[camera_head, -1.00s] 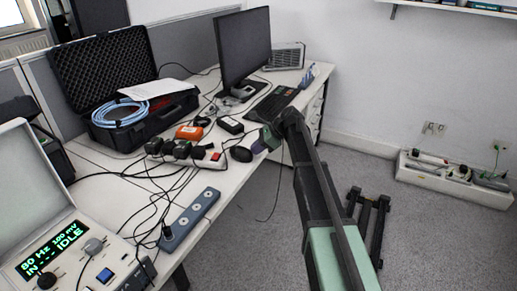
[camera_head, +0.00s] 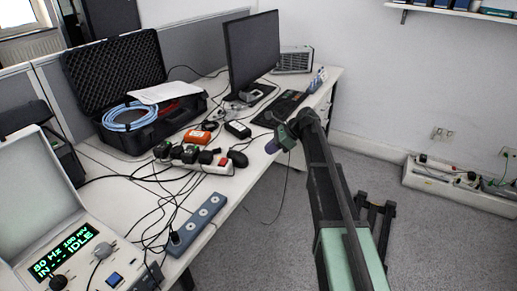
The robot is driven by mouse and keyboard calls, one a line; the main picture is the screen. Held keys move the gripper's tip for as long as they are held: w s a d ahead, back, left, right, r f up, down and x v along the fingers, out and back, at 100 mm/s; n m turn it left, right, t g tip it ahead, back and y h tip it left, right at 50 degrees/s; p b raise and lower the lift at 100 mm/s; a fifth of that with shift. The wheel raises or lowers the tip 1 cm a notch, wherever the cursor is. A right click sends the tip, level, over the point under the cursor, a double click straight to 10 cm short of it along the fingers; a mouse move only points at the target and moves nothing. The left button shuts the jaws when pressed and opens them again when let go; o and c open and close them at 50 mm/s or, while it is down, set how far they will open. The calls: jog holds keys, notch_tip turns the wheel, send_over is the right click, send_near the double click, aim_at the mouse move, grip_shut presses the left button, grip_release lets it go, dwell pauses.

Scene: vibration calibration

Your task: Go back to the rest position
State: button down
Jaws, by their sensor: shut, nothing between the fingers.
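My gripper (camera_head: 272,146) is at the end of my dark and green arm, near the right edge of the desk (camera_head: 222,186). It appears small and partly turned away, with its fingers shut and nothing held. The calibrator (camera_head: 75,255) at the lower left has a lit display reading 80 Hz, 100 mV and IDLE. An orange device (camera_head: 196,136) and a small black box (camera_head: 238,130) lie on the desk to the left of my gripper.
An open black case (camera_head: 125,140) with a blue hose, a monitor (camera_head: 253,50) and a keyboard (camera_head: 280,107) stand farther back. Floor right of the desk is mostly free.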

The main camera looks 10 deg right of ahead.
jog(key=w+p+v, duration=0.1)
jog(key=p+v, duration=0.2)
jog(key=v, duration=0.3)
jog(key=s+a+f+n+h, duration=0.25)
jog(key=s+n, duration=0.45)
jog(key=s, duration=0.4)
jog(key=s+a+f+n+g+h, duration=0.1)
jog(key=s+n+h, duration=0.4)
jog(key=s, duration=0.6)
jog(key=s+a+f+n+h, duration=0.1)
jog(key=s+n+h, duration=0.1)
jog(key=s+n, duration=0.75)
notch_tip(320, 180, up, 13)
jog(key=a+m+p, duration=0.1)
jog(key=p, duration=1.2)
jog(key=shift+s+m+y, duration=0.3)
jog(key=shift+m+y, duration=0.05)
jog(key=shift+a+r, duration=0.1)
